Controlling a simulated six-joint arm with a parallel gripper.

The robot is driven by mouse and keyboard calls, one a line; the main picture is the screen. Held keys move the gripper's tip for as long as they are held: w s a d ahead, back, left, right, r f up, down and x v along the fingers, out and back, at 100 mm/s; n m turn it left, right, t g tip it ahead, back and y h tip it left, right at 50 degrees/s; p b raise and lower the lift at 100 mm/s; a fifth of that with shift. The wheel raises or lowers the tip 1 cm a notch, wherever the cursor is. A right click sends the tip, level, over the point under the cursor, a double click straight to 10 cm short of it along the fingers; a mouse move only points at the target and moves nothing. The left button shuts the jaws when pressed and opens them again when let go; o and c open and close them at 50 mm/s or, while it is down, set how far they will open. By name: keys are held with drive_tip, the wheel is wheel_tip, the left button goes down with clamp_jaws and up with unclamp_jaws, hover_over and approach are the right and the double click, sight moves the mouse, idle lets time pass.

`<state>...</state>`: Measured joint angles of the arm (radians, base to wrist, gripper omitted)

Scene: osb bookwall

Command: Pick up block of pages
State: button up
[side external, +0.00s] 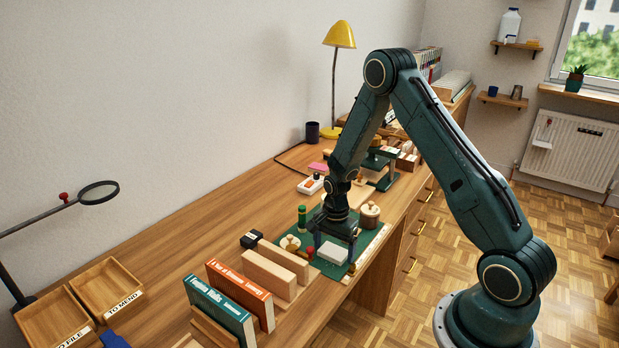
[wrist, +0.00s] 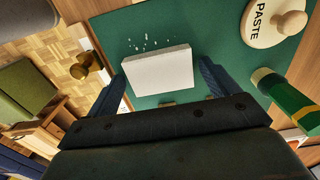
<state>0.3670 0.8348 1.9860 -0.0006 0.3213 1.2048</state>
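The block of pages is a flat white slab (side external: 333,252) lying on the green mat (side external: 366,249); it also shows in the wrist view (wrist: 158,70). My gripper (side external: 336,246) points down right over it. In the wrist view my gripper (wrist: 162,78) is open, with one dark finger at each side of the block. A narrow gap shows at the right finger; the left finger looks very close to the block's edge. I cannot tell from these views whether either finger touches it.
A round wooden lid marked PASTE (wrist: 275,22) and a green cylinder (wrist: 285,98) lie close by on the mat. A wooden press (side external: 270,274) and two upright books (side external: 240,292) stand in front. A yellow lamp (side external: 339,36) stands behind. White specks dot the mat beside the block.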

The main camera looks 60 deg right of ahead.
sight(333, 251)
drive_tip(key=c, duration=0.8)
drive_tip(key=shift+o, duration=0.2)
drive_tip(key=shift+r, duration=0.15)
wheel_tip(333, 251, up, 20)
drive_tip(key=shift+a, duration=0.1)
idle(0.6)
